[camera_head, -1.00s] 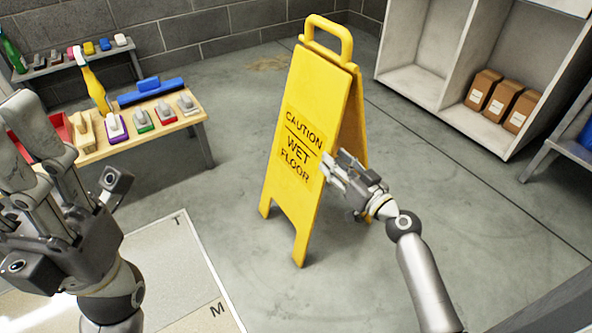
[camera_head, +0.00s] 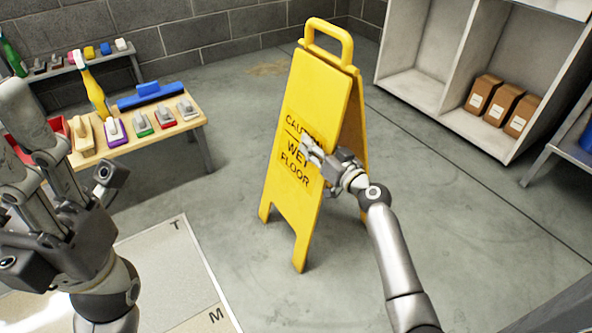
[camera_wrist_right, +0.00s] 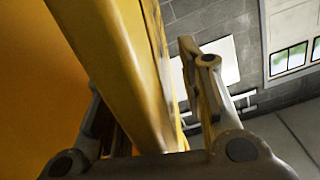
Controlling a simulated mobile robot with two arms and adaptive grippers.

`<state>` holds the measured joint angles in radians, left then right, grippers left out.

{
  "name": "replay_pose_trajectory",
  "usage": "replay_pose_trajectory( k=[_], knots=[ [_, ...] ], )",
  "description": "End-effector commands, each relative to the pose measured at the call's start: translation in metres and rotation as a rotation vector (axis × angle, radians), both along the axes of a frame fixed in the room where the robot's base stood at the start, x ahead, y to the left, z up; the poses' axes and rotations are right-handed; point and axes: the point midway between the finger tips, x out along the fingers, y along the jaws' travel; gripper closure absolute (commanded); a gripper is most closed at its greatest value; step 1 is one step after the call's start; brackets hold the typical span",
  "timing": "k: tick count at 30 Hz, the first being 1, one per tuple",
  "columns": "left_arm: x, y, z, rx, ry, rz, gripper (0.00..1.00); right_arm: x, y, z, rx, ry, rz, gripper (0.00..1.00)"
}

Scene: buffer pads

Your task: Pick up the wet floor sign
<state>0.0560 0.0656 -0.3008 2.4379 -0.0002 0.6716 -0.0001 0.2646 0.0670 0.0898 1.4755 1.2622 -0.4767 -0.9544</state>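The yellow wet floor sign (camera_head: 281,220) stands upright on the floor as an A-frame, its loop handle (camera_head: 345,45) at the top. My right gripper (camera_head: 308,150) is at the front panel and hides part of its lettering. In the right wrist view, the yellow panel's edge (camera_wrist_right: 125,60) runs between the two fingers of the open right gripper (camera_wrist_right: 150,105). A gap shows beside the right-hand finger; contact on the other side is unclear. My left gripper (camera_head: 25,135) is raised at the left, far from the sign; its finger opening is unclear.
A wooden table (camera_head: 150,137) with brushes and a blue squeegee (camera_head: 150,93) stands left of the sign. A white shelf unit (camera_head: 410,90) with brown boxes (camera_head: 502,104) is at the right. A pale floor mat (camera_head: 175,275) lies front left. Grey floor around the sign is clear.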

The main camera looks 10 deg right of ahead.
Motion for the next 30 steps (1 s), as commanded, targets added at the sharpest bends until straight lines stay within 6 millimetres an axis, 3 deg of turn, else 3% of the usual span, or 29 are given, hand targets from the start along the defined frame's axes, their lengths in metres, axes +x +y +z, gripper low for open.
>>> replay_pose_trajectory(
  k=[4,12,30],
  knots=[
    [-0.0016,0.0007,0.0012,-0.003,-0.003,0.0,0.6,-0.0003,-0.0001,0.0002,0.0,0.0,0.0,0.67],
    [-0.0009,0.0011,0.0006,-0.007,0.001,-0.001,0.6,-0.0004,-0.0001,0.0002,0.0,0.0,0.0,1.0],
    [0.0017,0.0006,-0.0008,-0.006,0.008,0.0,0.6,0.0003,-0.0004,0.0046,0.004,-0.008,-0.002,1.0]
  ],
)
